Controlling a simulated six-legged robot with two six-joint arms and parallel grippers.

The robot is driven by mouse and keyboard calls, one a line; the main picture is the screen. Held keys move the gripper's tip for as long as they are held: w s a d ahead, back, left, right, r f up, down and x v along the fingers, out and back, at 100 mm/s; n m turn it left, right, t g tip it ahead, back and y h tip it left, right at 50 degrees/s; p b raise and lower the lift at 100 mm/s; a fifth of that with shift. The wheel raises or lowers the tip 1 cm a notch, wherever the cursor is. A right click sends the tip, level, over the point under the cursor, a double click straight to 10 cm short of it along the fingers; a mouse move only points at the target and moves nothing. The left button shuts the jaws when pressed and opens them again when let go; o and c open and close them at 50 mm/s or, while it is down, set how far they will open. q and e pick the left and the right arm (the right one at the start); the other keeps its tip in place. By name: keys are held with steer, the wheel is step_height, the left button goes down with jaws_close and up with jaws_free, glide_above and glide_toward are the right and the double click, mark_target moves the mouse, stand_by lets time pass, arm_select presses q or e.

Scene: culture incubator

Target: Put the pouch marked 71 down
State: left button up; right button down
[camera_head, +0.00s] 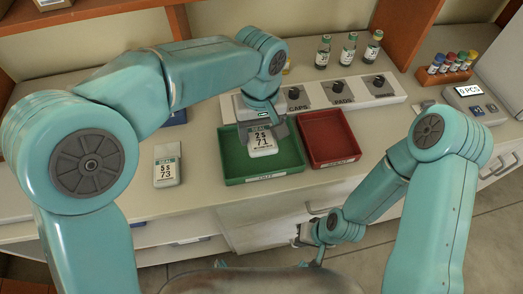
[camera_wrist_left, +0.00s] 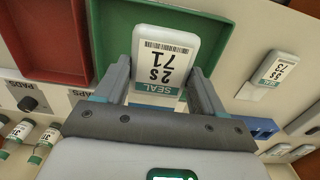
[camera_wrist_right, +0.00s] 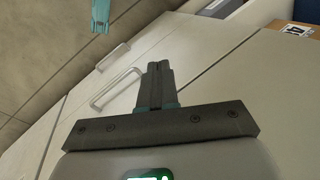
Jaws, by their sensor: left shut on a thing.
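The white pouch marked 71 (camera_head: 262,142), with a green SEAL band and "2S", is held between the fingers of my left gripper (camera_head: 262,122). It also shows between both fingers in the left wrist view (camera_wrist_left: 165,58). It is over the green tray (camera_head: 235,166); I cannot tell whether it touches the tray floor. My right gripper (camera_wrist_right: 157,85) is shut and empty, low in front of the cabinet drawers.
A similar pouch marked 73 (camera_head: 166,172) lies left of the green tray. A red tray (camera_head: 326,139) adjoins on the right. Behind are a CAPS and PADS panel (camera_head: 340,92) and several vials (camera_head: 348,48). A counter device (camera_head: 470,98) and a tube rack (camera_head: 445,74) stand at right.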

mark_target(261, 136)
arm_select(q)
step_height(261, 136, down, 8)
steer(key=shift+f, duration=0.1)
stand_by(0.4)
steer(key=shift+f, duration=0.15)
steer(key=o, duration=1.1)
steer(key=shift+o, duration=0.2)
step_height(261, 136, up, 12)
steer(key=shift+r, duration=0.25)
steer(key=shift+s+d+f, duration=0.1)
steer(key=shift+s, duration=0.05)
